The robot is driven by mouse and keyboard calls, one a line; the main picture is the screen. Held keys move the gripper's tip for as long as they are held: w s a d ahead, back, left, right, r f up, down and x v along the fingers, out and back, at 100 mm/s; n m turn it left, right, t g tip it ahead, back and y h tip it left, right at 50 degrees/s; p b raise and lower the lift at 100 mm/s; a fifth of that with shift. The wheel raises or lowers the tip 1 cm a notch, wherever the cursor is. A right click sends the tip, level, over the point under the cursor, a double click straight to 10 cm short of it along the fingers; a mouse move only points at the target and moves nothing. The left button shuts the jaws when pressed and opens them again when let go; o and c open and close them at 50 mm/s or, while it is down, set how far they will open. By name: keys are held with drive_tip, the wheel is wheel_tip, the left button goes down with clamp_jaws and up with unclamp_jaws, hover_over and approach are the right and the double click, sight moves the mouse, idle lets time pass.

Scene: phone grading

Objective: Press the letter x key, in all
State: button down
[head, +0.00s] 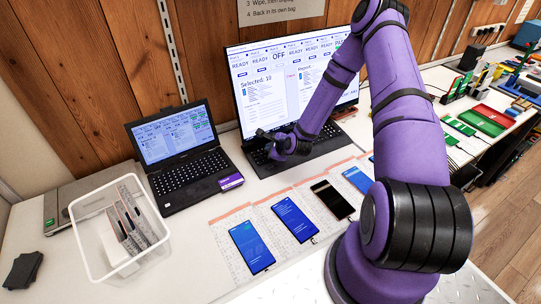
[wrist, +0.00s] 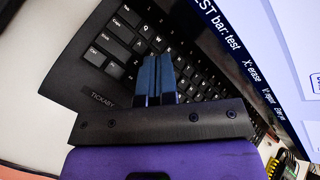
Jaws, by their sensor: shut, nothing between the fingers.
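The black keyboard (head: 325,140) lies in front of the large monitor. It fills much of the wrist view (wrist: 75,65), where its front edge reads TICKABY and some letter keys show beside my fingers. I cannot make out the x key; my fingers and gripper body cover part of the keys. My gripper (head: 263,136) is over the left part of the keyboard in the head view. In the wrist view my gripper (wrist: 156,58) has its two dark blue fingers together and empty, pointing at the keys. I cannot tell whether the tips touch a key.
The large monitor (head: 285,75) stands behind the keyboard; its wrist-view text includes "X: erase". An open laptop (head: 185,180) stands at left. A white bin (head: 85,235) holds packages. Several phones, including one blue phone (head: 251,247), lie in front on pale mats.

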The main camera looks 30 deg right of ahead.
drive_tip(key=shift+s+r, duration=0.15)
drive_tip(key=shift+r, duration=1.05)
drive_tip(key=shift+s+r, duration=0.1)
drive_tip(key=shift+r, duration=1.1)
drive_tip(key=shift+r, duration=0.1)
drive_tip(key=shift+r+n, duration=0.3)
drive_tip(key=shift+r, duration=0.1)
drive_tip(key=s+a+r+n+g+h, duration=0.1)
drive_tip(key=s+r+n, duration=0.35)
drive_tip(key=r, duration=0.55)
drive_tip(key=s+a+r+n+g+h, duration=0.1)
drive_tip(key=s+a+r+n+g, duration=0.15)
drive_tip(key=r+n, duration=0.55)
drive_tip(key=s+a+r+n, duration=0.1)
drive_tip(key=s+r+n, duration=0.25)
drive_tip(key=r, duration=0.95)
drive_tip(key=s+a+r+n, duration=0.2)
drive_tip(key=s+r+n, duration=0.2)
drive_tip(key=s, duration=0.8)
drive_tip(key=s+a+r+n+g, duration=0.1)
drive_tip(key=s+r+n, duration=0.3)
drive_tip(key=s+r, duration=0.5)
drive_tip(key=s+a, duration=0.1)
drive_tip(key=s, duration=0.3)
drive_tip(key=shift+s, duration=0.2)
